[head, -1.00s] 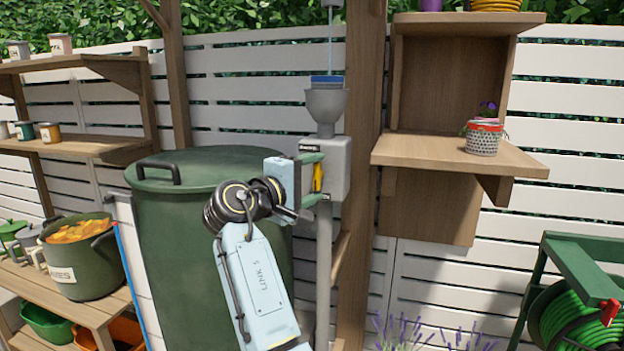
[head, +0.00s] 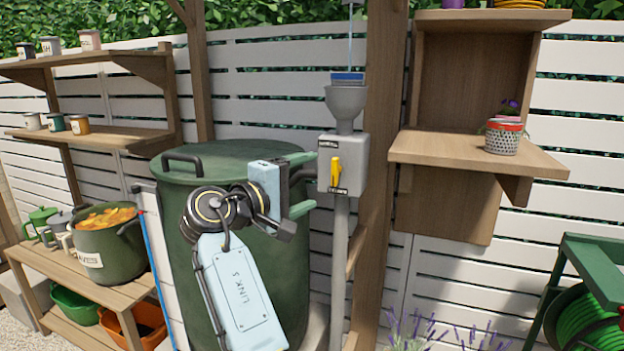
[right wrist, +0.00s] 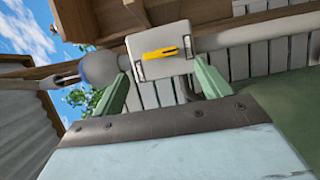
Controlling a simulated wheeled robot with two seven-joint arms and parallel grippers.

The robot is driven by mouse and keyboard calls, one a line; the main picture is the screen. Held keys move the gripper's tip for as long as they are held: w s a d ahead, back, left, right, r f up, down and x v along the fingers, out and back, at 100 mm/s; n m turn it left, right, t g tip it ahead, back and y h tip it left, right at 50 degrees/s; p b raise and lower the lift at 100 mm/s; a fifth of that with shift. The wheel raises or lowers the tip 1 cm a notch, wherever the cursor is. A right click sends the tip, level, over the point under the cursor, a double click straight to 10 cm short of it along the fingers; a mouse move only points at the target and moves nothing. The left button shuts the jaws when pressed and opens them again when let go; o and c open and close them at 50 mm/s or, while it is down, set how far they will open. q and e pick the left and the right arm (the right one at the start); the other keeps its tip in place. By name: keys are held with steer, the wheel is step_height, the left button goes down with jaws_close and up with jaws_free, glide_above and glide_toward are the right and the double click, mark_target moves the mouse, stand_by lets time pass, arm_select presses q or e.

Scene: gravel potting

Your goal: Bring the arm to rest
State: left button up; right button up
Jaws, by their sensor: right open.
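My right gripper (head: 308,182) is open and empty in front of the green barrel (head: 185,250). Its two green fingers point at a grey box (head: 350,165) with a yellow lever (head: 335,172). A gap shows between the fingertips and the lever. In the right wrist view the fingers stand apart on either side of the box (right wrist: 160,45), and the yellow lever (right wrist: 162,53) lies between them in the picture, beyond the tips. My left gripper is not in view.
A grey funnel (head: 346,103) tops the box on its post. A wooden shelf (head: 470,152) at right holds a patterned pot (head: 503,138). A bench at left holds a green pot of leaves (head: 108,250). A green hose reel (head: 590,315) stands lower right.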

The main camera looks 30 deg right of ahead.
stand_by(0.4)
steer(key=w+a+f+n+t+y, duration=0.1)
steer(key=w+f+n+t+y, duration=0.15)
steer(key=f, duration=0.95)
steer(key=w+a+f+n+t+y, duration=0.2)
steer(key=w+f+n+y, duration=0.15)
steer(key=f, duration=0.75)
steer(key=s+a+f+n+g+y, duration=0.1)
steer(key=s+a+f+y, duration=0.3)
steer(key=f, duration=1.1)
steer(key=s+d+f+g+y, duration=0.15)
steer(key=s+f, duration=0.45)
steer(key=f, duration=0.9)
steer(key=s+a+f+m+g+y, duration=0.1)
steer(key=s+f+m+g+y, duration=0.2)
steer(key=s+f, duration=1.5)
steer(key=s+d+f+m+g+y, duration=0.1)
steer(key=s+f+m, duration=0.1)
steer(key=s, duration=1.2)
steer(key=s+d+f+m+g+y, duration=0.1)
steer(key=s+f, duration=0.4)
steer(key=s, duration=1)
steer(key=shift+s+d+m+g+y, duration=0.2)
steer(key=shift+d+m+g+y, duration=0.15)
steer(key=shift+d+m+g, duration=0.4)
steer(key=shift+a+f, duration=0.1)
steer(key=shift+a, duration=0.05)
